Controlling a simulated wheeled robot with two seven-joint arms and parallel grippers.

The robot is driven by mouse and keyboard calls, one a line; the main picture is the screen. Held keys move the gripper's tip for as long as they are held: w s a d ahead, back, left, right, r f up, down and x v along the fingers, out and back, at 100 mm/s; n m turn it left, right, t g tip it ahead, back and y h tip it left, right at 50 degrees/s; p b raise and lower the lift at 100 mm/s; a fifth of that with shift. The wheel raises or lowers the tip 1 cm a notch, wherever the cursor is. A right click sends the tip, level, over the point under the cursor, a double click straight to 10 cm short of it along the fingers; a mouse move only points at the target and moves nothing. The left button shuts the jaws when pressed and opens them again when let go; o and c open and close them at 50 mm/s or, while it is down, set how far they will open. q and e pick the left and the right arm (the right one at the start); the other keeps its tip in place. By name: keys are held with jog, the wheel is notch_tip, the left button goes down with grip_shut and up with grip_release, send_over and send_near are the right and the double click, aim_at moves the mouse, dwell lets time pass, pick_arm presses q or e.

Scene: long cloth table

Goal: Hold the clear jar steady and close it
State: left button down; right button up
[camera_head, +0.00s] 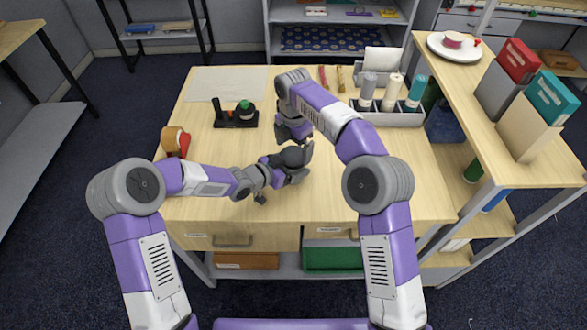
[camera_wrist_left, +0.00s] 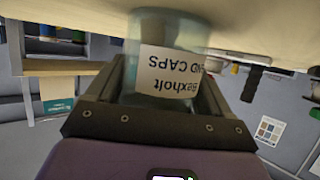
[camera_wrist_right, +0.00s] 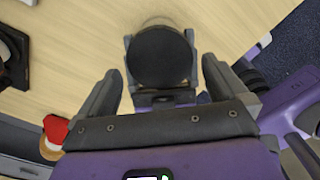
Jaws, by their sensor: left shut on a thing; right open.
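The clear jar (camera_wrist_left: 167,62) with a white printed label sits between the fingers of my left gripper (camera_wrist_left: 165,75), which is shut on its side. The table surface is close to the jar's base in that view. In the right wrist view a dark round disc, seemingly the lid (camera_wrist_right: 160,57), covers the jar's top; how well it is seated cannot be told. My right gripper (camera_wrist_right: 162,70) is open, its fingers either side of the disc and apart from it. In the head view the left gripper (camera_head: 296,168) and right gripper (camera_head: 300,133) meet near the table's middle, largely hiding the jar.
A black holder (camera_head: 236,119) with a green-topped item stands left of the grippers. A tape dispenser (camera_head: 175,142) is at the left edge. A side shelf (camera_head: 485,110) borders the right. The front right tabletop is clear.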

jog(key=shift+f, duration=1.25)
jog(key=shift+c, duration=0.3)
jog(key=c, duration=0.8)
jog(key=m, duration=0.3)
jog(key=shift+c, duration=0.2)
jog(key=o, duration=0.9)
jog(key=shift+r, duration=2.3)
